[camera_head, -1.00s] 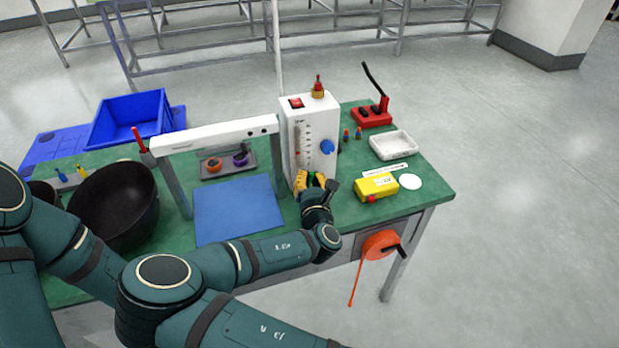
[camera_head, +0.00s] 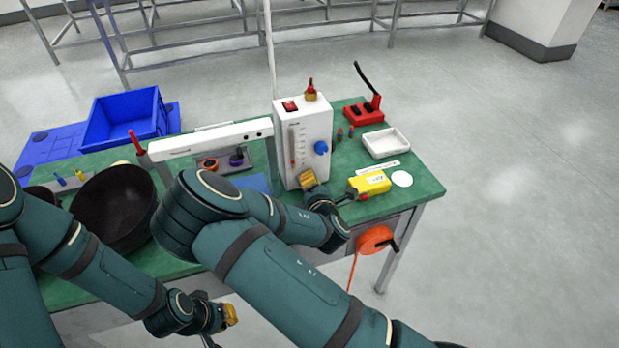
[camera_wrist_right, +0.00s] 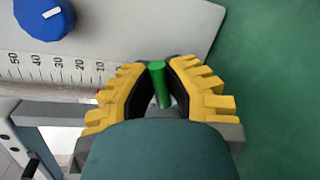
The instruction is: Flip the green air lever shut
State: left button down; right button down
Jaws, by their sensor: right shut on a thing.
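The green air lever (camera_wrist_right: 159,84) shows in the right wrist view as a short green rod between the yellow-padded fingers of my right gripper (camera_wrist_right: 158,85), which is shut on it. In the head view my right gripper (camera_head: 308,181) is at the lower front of the white panel box (camera_head: 296,140) and hides the lever. The box has a blue knob (camera_head: 321,147) and a printed scale, also seen in the wrist view. My left gripper (camera_head: 226,316) is low at the front, away from the box, its yellow fingertips pointing right; its opening is unclear.
A yellow device (camera_head: 370,182) sits just right of my right gripper. A white tray (camera_head: 385,143) and a red device (camera_head: 364,112) are farther right. A white overhead bar (camera_head: 205,139) stands left of the box. A black bowl (camera_head: 113,208) and blue bin (camera_head: 125,117) are at left.

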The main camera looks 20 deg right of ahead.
jog(key=shift+d+f+m+y, duration=0.1)
jog(key=shift+f+m+y, duration=0.2)
jog(key=shift+m, duration=0.65)
jog(key=shift+f+m+y, duration=0.25)
jog(key=shift+m+y, duration=0.05)
jog(key=shift+m, duration=0.65)
jog(key=c, duration=1)
grip_release()
jog(key=shift+s+r, duration=0.25)
jog(key=shift+s, duration=1)
jog(key=shift+s+r, duration=0.2)
jog(key=shift+s, duration=1)
jog(key=shift+s+r, duration=0.25)
jog(key=shift+s, duration=1)
